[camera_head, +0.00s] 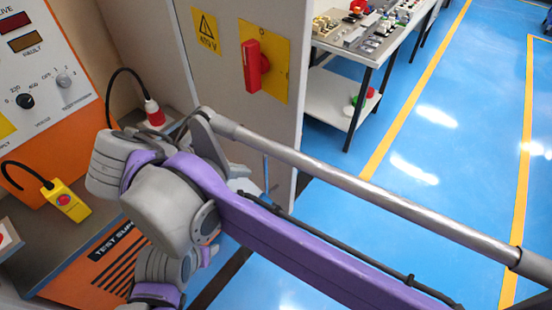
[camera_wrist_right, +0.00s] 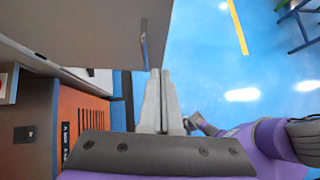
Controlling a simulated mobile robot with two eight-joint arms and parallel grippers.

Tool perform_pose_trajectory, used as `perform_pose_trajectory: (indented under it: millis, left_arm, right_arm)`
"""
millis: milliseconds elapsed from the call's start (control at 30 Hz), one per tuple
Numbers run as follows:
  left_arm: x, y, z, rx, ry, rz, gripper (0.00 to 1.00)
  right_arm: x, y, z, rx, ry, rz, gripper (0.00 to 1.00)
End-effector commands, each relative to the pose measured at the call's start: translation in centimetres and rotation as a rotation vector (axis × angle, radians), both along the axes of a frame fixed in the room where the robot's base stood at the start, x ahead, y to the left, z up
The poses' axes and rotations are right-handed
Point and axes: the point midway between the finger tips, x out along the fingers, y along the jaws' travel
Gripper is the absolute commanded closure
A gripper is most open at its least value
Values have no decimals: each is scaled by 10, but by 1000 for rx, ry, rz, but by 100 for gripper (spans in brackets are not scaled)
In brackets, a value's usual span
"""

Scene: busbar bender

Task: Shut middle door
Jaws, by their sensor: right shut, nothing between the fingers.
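The middle door, a grey panel (camera_head: 222,92), stands open beside the orange test bench. It bears a yellow warning sign (camera_head: 205,31) and a red rotary switch (camera_head: 252,66) on a yellow plate. A slim blue handle (camera_head: 266,176) shows low on it, partly behind my right arm. The right wrist view shows the door (camera_wrist_right: 85,28) and its handle (camera_wrist_right: 144,48) at the upper left. My right gripper (camera_wrist_right: 161,73) is shut and empty, its tips close to the handle's lower end; contact cannot be told. My arm mostly hides this gripper in the head view. My left gripper is out of view.
An orange bench (camera_head: 62,128) with a control panel, a yellow pendant (camera_head: 66,200) and a red plug (camera_head: 154,113) stands at the left. A table (camera_head: 334,44) with parts and a lower shelf is behind the door. Blue floor (camera_head: 430,150) is clear at right.

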Motion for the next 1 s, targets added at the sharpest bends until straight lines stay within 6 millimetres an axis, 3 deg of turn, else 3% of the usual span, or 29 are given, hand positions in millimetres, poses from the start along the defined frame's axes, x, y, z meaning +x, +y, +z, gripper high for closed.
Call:
perform_pose_trajectory:
  millis: [167, 600, 800, 1000]
  left_arm:
    - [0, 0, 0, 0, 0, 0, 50]
    - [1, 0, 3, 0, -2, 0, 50]
    - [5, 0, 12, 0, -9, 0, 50]
    - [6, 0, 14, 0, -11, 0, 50]
  right_arm:
    - [5, -2, -4, -21, 2, 18, 100]
    - [50, -47, -67, -18, 2, 14, 100]
    - [70, -67, -66, -18, 1, 14, 100]
    - [78, -74, -67, -17, 2, 16, 100]
